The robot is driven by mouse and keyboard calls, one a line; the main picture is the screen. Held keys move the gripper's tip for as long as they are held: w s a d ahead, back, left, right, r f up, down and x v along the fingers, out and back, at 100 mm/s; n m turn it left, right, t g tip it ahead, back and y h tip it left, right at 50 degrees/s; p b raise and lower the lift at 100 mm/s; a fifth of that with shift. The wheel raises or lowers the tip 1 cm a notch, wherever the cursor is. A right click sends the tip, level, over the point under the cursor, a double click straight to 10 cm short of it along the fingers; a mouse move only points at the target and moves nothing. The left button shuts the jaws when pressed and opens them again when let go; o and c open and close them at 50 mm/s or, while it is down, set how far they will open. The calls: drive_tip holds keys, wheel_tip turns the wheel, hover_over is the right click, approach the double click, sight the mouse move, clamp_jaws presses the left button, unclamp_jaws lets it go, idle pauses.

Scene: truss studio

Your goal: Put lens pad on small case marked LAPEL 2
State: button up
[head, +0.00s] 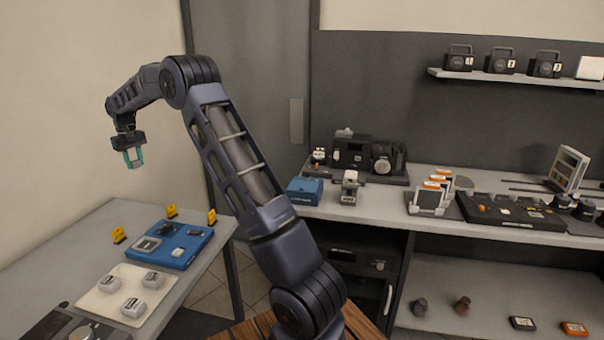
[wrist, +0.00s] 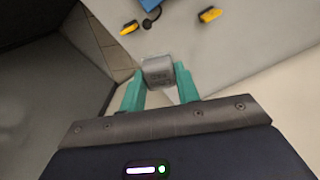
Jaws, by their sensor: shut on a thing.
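My gripper (head: 133,158) is raised high above the left table, well clear of it. Its teal fingers are shut on a small grey block (wrist: 158,70) with a faint dark marking that I cannot read. I cannot tell for sure whether this block is the lens pad. Several small grey-white cases with dark labels sit on a pale mat (head: 98,307): one at the left (head: 110,284), one at the right (head: 153,279) and one in front (head: 133,307). Their labels are too small to read, so I cannot tell which is LAPEL 2.
A blue tray (head: 176,262) with several small items lies behind the mat. Yellow markers (head: 119,235) stand around it. A dark tray (head: 62,326) is at the table's near edge. The right counter (head: 375,200) holds camera gear, a blue box (head: 305,191) and a dark tray (head: 500,212).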

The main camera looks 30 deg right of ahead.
drive_tip(key=s+d+r+m, duration=0.1)
drive_tip(key=d+r+m, duration=0.2)
drive_tip(key=d, duration=2.1)
drive_tip(key=s+d+r+m, duration=0.15)
drive_tip(key=d+m, duration=0.25)
drive_tip(key=d, duration=2)
wheel_tip(320, 180, up, 4)
drive_tip(key=r+m, duration=0.1)
drive_tip(key=m, duration=0.5)
hover_over(351, 173)
wheel_tip(351, 173, down, 20)
drive_tip(key=shift+d+f, duration=0.1)
drive_tip(key=o, duration=0.6)
drive_tip(key=shift+w+f, duration=0.1)
drive_tip(key=o, duration=0.3)
drive_tip(key=shift+o, duration=0.2)
